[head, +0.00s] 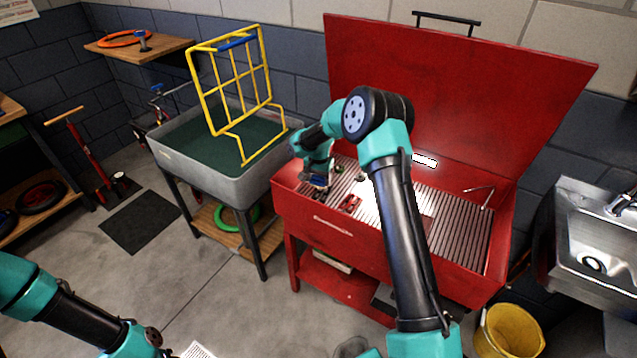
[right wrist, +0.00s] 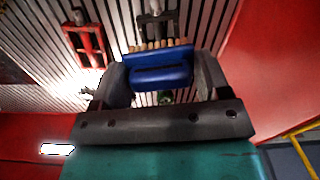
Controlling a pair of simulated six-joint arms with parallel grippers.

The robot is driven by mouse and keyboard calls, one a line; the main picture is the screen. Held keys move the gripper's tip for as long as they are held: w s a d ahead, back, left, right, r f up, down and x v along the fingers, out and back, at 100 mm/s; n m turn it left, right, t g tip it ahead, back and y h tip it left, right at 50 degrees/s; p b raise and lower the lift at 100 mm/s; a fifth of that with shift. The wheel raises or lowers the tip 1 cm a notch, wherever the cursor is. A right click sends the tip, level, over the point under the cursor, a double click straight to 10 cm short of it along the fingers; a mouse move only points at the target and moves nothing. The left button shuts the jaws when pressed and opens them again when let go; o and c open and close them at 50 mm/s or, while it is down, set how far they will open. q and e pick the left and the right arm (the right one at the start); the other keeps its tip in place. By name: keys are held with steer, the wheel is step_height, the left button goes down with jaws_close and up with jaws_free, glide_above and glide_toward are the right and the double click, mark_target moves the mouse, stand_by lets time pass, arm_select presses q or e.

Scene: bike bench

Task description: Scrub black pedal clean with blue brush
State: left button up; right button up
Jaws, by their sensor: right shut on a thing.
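My right gripper (right wrist: 158,82) is shut on the blue brush (right wrist: 160,66), which sits crosswise between its fingers. The tan bristles point toward the top of the right wrist view. A dark pedal (right wrist: 157,22), likely the black one, lies on the ribbed grate just past the bristles; I cannot tell whether they touch. In the head view my right gripper (head: 320,182) is low over the left end of the red washer, and the arm partly hides that area. My left arm enters at the lower left, but its gripper is out of view.
A red pedal (right wrist: 88,40) lies on the grate, also visible in the head view (head: 350,203). A small green thing (right wrist: 165,97) is near the brush. The red washer (head: 335,228) has raised walls and an open lid (head: 450,80). A grey tub (head: 180,160) holds a yellow rack (head: 205,85).

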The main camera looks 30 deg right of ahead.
steer(key=shift+r, duration=1.15)
